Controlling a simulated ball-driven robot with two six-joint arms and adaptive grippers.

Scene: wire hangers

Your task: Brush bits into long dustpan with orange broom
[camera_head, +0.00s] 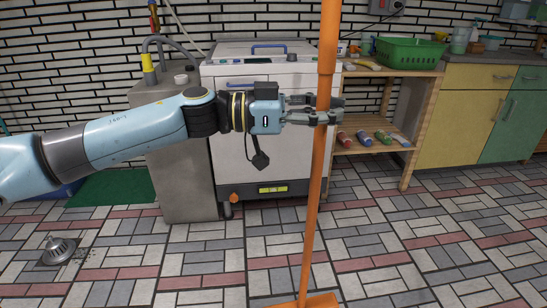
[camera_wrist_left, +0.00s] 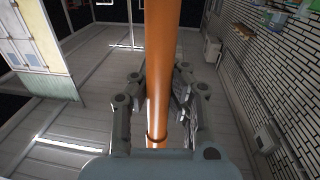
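The orange broom (camera_head: 314,185) stands nearly upright in front of me, its handle leaving the top of the head view. Its orange broom head (camera_head: 304,301) is cut off by the bottom edge. My left gripper (camera_head: 322,109) has its fingers around the handle at upper height and appears shut on it. In the left wrist view, the handle (camera_wrist_left: 160,60) runs between the fingers. Small dark bits (camera_head: 82,254) lie on the floor beside a round metal drain (camera_head: 58,251) at the lower left. No long dustpan shows. My right gripper is not in view.
A white machine (camera_head: 262,120) and a grey cabinet (camera_head: 188,170) stand behind the broom. To the right is a wooden shelf (camera_head: 412,150) with a green basket (camera_head: 410,53) and several cans, then yellow cupboards (camera_head: 458,120). The tiled floor (camera_head: 420,245) at front right is clear.

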